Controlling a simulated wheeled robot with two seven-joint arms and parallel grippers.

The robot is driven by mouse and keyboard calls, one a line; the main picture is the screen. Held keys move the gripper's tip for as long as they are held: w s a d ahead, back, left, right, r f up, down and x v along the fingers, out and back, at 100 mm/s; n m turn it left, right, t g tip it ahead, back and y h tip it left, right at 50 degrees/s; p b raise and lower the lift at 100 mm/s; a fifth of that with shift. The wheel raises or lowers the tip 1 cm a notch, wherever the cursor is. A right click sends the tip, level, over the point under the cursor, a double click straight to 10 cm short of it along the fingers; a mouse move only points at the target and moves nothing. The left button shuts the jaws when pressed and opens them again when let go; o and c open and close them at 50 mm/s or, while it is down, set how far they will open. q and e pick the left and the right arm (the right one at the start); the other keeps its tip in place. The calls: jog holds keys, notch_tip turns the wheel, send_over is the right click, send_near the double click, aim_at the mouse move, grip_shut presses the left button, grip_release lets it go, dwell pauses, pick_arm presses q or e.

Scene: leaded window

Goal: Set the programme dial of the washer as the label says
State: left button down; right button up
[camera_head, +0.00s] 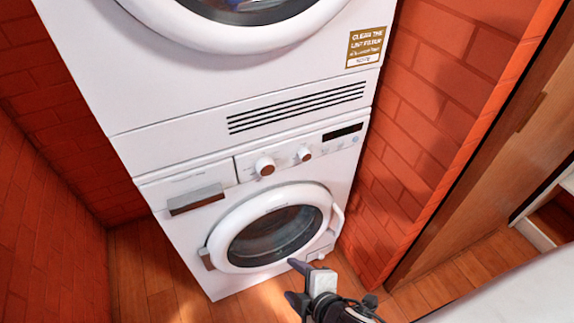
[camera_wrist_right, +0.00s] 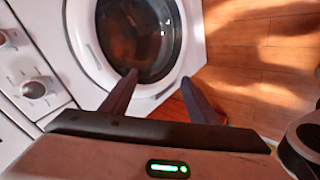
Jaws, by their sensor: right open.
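The white washer (camera_head: 170,245) stands below a second white machine. Its panel carries a larger round dial (camera_head: 265,166) and a smaller dial (camera_head: 304,154); which is the programme dial I cannot tell. Two dials also show in the right wrist view, one whole (camera_wrist_right: 33,89) and one at the left edge (camera_wrist_right: 8,39). A brown and white label (camera_head: 366,47) on the upper machine seems to read "clean the lint filter"; its smaller print is unclear. My right gripper (camera_head: 297,283) is open and empty, in front of the washer's lower door area, below and apart from the dials. My left gripper is out of view.
The washer's round door (camera_head: 272,235) is closed, with a handle on its right. A drawer (camera_head: 196,200) sits left of the dials. Red brick walls (camera_head: 440,100) flank the machines closely. Wooden floor (camera_head: 135,275) lies in front. A pale surface (camera_head: 510,295) is at the lower right.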

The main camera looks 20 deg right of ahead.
jog(key=w+d+r+n+t+h+p, duration=0.1)
jog(key=w+d+r+n+t, duration=0.15)
jog(key=w+r+n, duration=0.6)
jog(key=n+t+y, duration=0.1)
jog(key=n+t, duration=0.6)
jog(key=n, duration=1)
send_near(268, 170)
jog(key=shift+g, duration=0.25)
jog(key=w, duration=0.5)
jog(key=w+p, duration=0.1)
jog(key=w, duration=0.2)
jog(key=shift+w+a+r, duration=0.15)
jog(key=shift+a+r, duration=0.2)
jog(key=c, duration=1)
